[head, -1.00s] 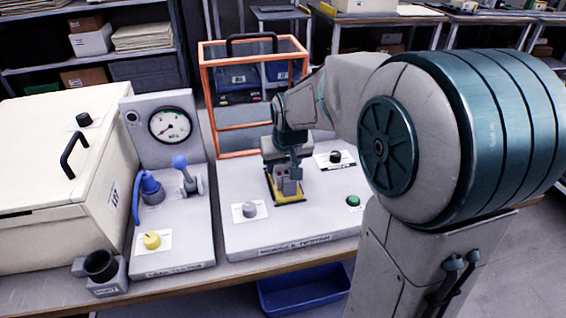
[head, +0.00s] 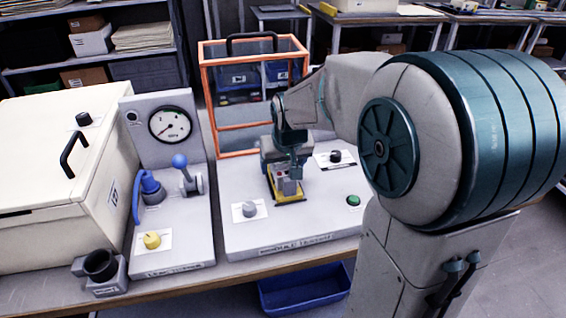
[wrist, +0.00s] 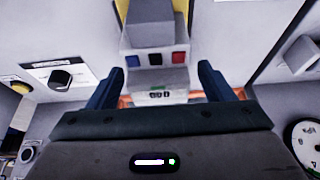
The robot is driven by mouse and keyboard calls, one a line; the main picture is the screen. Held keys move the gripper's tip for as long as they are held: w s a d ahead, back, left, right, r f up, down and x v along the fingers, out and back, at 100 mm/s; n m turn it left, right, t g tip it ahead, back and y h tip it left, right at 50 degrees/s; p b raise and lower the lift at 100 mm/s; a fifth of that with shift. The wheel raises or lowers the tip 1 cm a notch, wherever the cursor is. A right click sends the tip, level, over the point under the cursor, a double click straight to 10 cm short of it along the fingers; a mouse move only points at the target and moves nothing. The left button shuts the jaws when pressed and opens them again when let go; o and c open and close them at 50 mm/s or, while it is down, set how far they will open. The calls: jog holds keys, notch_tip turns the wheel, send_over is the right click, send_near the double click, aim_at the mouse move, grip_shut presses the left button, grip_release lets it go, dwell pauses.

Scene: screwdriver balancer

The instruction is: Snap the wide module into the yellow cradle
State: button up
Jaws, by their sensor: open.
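An orange-framed guard (head: 205,95) stands behind the panel. A grey knob (head: 249,209), a black knob (head: 335,156) and a green button (head: 353,200) surround the cradle. A gauge panel (head: 170,124) and a cream lidded box (head: 50,190) stand to the left.

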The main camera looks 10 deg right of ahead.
jog(key=p+v, duration=0.1)
jog(key=v, duration=1.3)
jog(key=shift+p, duration=0.3)
jog(key=shift+f, duration=0.15)
jog(key=s+g+p, duration=0.1)
jog(key=s+p, duration=0.7)
jog(key=s, duration=0.6)
jog(key=shift+s+d+f, duration=0.15)
jog(key=shift+s+f, duration=0.1)
jog(key=shift+f, duration=0.2)
